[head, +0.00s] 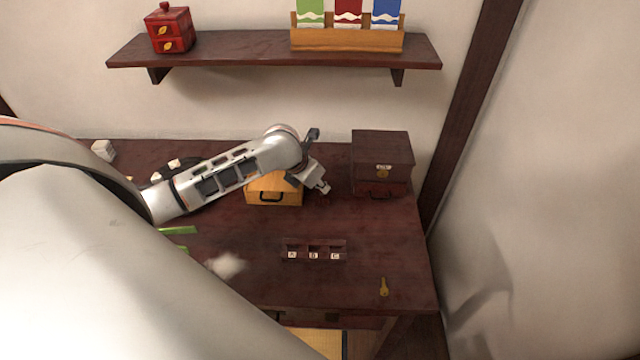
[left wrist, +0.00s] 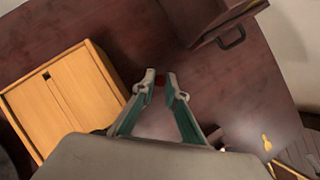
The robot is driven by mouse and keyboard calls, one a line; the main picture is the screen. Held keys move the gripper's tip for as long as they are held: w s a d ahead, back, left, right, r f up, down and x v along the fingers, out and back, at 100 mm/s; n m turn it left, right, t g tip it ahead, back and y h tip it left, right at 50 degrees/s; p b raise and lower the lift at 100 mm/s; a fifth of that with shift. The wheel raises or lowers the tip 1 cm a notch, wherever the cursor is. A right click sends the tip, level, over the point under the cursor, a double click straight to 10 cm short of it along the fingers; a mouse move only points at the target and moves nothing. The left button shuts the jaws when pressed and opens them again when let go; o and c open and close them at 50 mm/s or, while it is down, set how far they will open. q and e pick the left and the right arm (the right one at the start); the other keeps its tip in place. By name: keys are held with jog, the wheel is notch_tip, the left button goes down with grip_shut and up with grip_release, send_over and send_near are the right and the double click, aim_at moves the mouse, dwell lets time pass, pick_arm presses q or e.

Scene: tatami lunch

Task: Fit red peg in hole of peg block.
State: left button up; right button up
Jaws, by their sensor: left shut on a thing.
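My left gripper (head: 320,186) is above the table, between a light wooden box and a dark chest. In the left wrist view its two fingers (left wrist: 160,82) are close together, shut on a small red thing, likely the red peg (left wrist: 160,79). Only a little of it shows between the fingertips; the rest is hidden. I cannot make out the peg block for certain. The light wooden box (head: 262,190) is partly behind my left arm; in the left wrist view its top (left wrist: 66,98) has a seam and a small dark slot. My right gripper is not in view.
The dark chest (head: 382,150) stands at the back right of the table (head: 370,240). A small A-B-C rack (head: 314,250) and a brass key (head: 384,287) lie toward the front. A wall shelf (head: 240,50) hangs above. The table between rack and chest is clear.

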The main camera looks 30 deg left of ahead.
pick_arm(q)
jog(key=shift+f, duration=0.3)
jog(key=shift+f+b, duration=0.4)
jog(key=shift+f, duration=0.05)
jog(key=o, duration=0.7)
jog(key=shift+o, duration=0.2)
jog(key=v, duration=1.2)
